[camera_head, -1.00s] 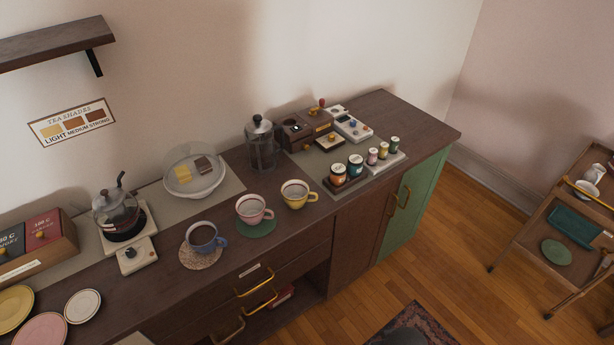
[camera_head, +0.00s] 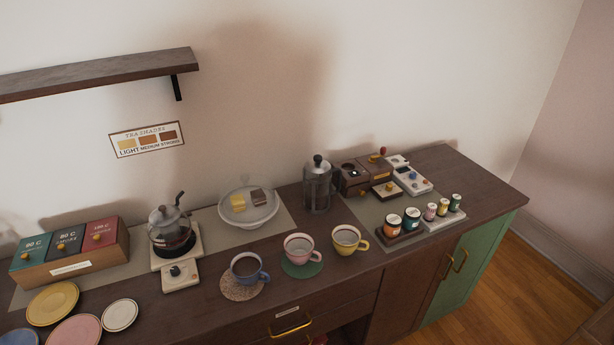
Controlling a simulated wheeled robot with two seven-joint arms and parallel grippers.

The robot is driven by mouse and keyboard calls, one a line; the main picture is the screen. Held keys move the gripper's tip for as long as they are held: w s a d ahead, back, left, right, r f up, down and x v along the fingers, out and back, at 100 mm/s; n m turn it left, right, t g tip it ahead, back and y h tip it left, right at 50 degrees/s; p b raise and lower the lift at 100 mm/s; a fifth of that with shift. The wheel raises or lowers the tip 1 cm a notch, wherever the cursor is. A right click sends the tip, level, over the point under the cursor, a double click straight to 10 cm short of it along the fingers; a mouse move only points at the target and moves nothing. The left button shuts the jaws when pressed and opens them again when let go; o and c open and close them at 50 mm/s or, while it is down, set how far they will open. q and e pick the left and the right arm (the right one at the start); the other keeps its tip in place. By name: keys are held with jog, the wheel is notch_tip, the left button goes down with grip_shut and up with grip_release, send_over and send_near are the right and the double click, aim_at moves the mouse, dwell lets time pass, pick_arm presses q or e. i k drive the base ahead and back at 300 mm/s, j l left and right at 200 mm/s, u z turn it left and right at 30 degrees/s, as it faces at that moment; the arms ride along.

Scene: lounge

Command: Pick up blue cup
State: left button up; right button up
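The blue cup (camera_head: 247,268) stands upright on a round speckled coaster (camera_head: 241,291) near the front edge of the dark wooden counter. Its handle points right and it holds a dark liquid. A pink cup (camera_head: 299,250) on a green coaster stands to its right, and a yellow cup (camera_head: 345,240) stands further right. Neither of my grippers shows in the head view.
A kettle (camera_head: 170,233) on a burner with a small control box (camera_head: 181,275) stands left of the blue cup. Plates (camera_head: 53,303) lie at the front left. A glass-covered dish (camera_head: 248,207), a French press (camera_head: 318,185) and jars (camera_head: 411,219) stand behind and right.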

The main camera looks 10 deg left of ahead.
aim_at(246, 267)
jog(key=k+u, duration=0.1)
jog(key=u, duration=0.35)
jog(key=k+u, duration=0.1)
jog(key=u, duration=0.3)
jog(key=k+u, duration=0.1)
jog(key=u, duration=0.35)
jog(key=j+u, duration=0.15)
jog(key=u, duration=0.25)
jog(key=k, duration=0.05)
